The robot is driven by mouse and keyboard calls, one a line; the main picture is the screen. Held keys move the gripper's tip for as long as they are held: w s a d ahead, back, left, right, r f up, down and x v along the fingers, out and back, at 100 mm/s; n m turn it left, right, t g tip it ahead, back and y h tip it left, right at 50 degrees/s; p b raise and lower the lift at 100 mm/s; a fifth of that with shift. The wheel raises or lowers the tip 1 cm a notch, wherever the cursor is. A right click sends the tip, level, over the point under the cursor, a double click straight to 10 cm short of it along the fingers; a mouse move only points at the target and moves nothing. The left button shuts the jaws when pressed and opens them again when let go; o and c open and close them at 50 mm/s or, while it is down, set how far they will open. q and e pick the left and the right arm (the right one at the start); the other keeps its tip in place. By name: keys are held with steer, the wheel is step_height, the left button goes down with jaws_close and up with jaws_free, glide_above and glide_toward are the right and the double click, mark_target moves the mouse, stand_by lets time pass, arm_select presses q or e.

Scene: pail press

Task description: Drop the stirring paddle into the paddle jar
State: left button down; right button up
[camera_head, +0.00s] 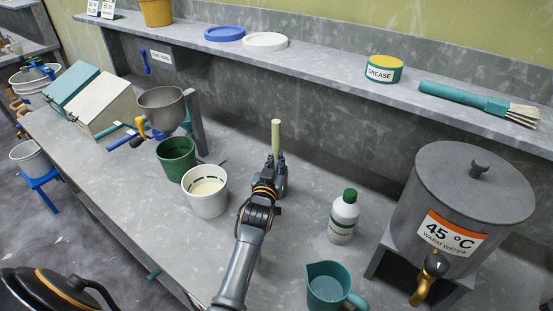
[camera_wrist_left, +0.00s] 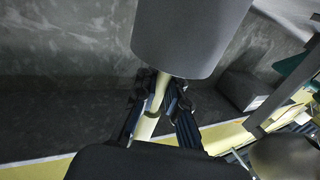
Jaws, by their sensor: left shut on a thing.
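The stirring paddle shows as a pale stick (camera_head: 275,137) standing roughly upright over the bench. My left gripper (camera_head: 276,163) is shut on it, with the pale stick (camera_wrist_left: 161,92) between its fingers in the left wrist view. The paddle jar appears to be the dark grey cylinder (camera_wrist_left: 190,35) close to the fingers in the wrist view. In the head view my gripper hides most of it. The paddle's far end is hidden at the jar's rim; I cannot tell whether it is inside or behind. My right gripper is not in view.
A white pail (camera_head: 206,204) and a green pail (camera_head: 176,165) stand left of my left arm. A white bottle (camera_head: 343,222), a teal jug (camera_head: 326,285) and a warm water tank (camera_head: 455,200) stand to the right. A shelf (camera_head: 320,60) runs along the back.

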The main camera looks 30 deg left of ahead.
arm_select(q)
steer(key=shift+f, duration=0.2)
steer(key=c, duration=1.4)
jaws_free()
steer(key=shift+r, duration=0.1)
steer(key=shift+r+p, duration=0.3)
steer(key=shift+r, duration=0.1)
steer(key=shift+s+r, duration=0.15)
steer(key=shift+s, duration=0.05)
steer(key=b+v, duration=0.1)
steer(key=v, duration=0.6)
steer(key=shift+d, duration=0.1)
